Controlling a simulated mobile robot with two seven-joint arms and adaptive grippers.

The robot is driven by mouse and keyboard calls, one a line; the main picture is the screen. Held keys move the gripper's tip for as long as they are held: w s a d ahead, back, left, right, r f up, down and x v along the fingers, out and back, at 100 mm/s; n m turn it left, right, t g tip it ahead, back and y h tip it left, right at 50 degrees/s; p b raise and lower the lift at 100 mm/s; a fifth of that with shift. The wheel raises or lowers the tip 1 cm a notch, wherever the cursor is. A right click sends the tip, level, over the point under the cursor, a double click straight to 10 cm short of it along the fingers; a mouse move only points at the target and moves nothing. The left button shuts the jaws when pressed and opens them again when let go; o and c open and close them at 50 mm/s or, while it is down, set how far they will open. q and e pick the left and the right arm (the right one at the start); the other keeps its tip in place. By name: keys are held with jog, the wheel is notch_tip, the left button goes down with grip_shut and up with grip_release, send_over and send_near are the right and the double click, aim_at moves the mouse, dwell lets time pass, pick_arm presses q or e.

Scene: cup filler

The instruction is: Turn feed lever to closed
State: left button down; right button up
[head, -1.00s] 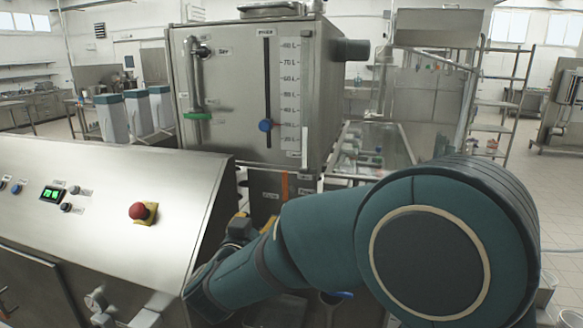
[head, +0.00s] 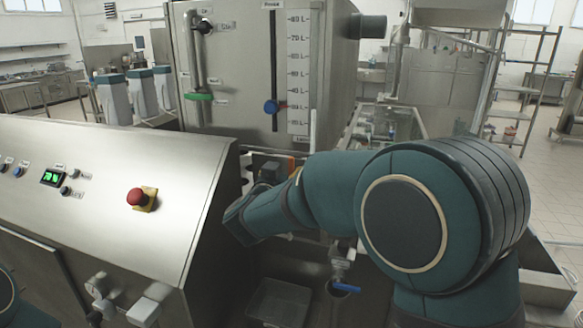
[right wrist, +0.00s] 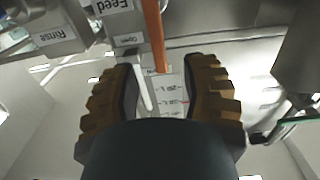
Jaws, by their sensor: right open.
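The feed lever is an orange bar (head: 291,166) below the steel tank, partly hidden by my right arm in the head view. In the right wrist view the orange lever (right wrist: 152,36) comes down from the top beside the Feed and Open labels, and its end lies between the fingertips. My right gripper (right wrist: 166,70) is open, one ridged finger on each side of the lever's end; I cannot tell whether either touches it. In the head view the gripper's fingertips are mostly hidden. My left gripper is out of view.
The steel tank (head: 240,110) carries a blue slider knob (head: 270,107) and a green handle (head: 198,97). A sloped control panel (head: 90,150) with a red button (head: 136,197) stands left of my right arm. A Rinse label (right wrist: 55,38) is near the Feed label.

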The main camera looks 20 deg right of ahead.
aim_at(291, 166)
jog(key=shift+x, duration=2.25)
grip_shut()
